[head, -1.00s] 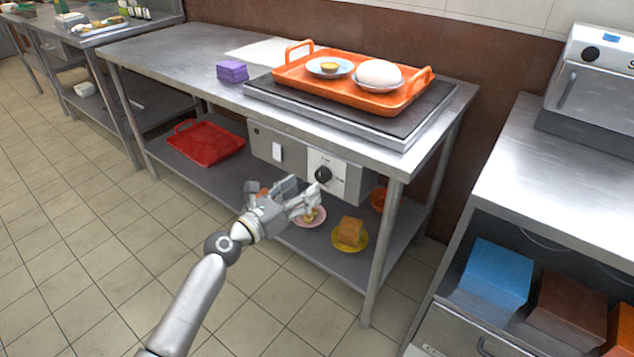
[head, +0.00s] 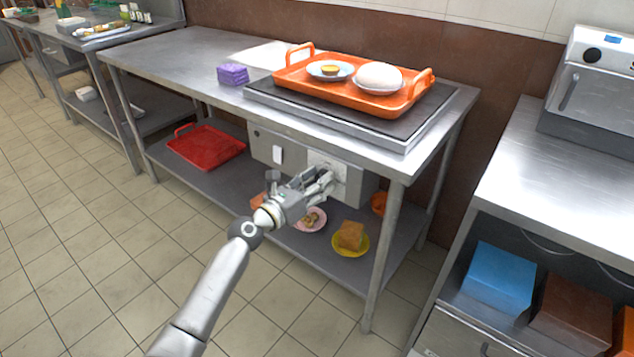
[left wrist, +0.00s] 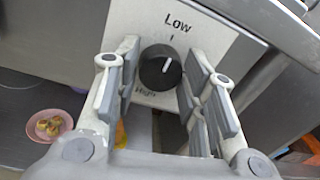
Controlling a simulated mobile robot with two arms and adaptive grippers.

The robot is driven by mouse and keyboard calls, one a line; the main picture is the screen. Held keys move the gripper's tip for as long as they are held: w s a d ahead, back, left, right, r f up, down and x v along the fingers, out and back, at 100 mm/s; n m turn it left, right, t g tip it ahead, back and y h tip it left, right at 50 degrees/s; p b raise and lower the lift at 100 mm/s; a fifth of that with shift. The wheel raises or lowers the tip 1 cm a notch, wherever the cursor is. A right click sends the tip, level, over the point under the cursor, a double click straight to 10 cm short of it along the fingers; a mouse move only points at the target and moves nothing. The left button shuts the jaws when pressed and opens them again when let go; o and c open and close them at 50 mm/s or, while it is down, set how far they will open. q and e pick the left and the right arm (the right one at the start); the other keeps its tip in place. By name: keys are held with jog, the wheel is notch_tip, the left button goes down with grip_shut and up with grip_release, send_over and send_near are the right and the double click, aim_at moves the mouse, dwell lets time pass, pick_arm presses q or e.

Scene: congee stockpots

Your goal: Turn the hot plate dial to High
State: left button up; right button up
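The dial (left wrist: 160,68) is a round black knob with a white line, on a white plate (left wrist: 205,38) marked "Low" above and "High" below it. Its white line points up, roughly toward the mark under "Low". My left gripper (head: 328,180) is at the control box (head: 263,148) under the table top and hides the dial in the head view. In the left wrist view its fingers are open, one on each side of the dial, with visible gaps. My right gripper is not in view.
The hot plate (head: 425,120) on the table bears an orange tray (head: 405,100) with dishes. Below the box, the lower shelf (head: 215,185) holds a pink plate (head: 318,226), a yellow plate (head: 362,250) and a red tray (head: 205,148). A table leg (head: 380,260) stands right of my arm.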

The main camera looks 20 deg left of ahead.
pick_arm(q)
jog(key=c, duration=0.5)
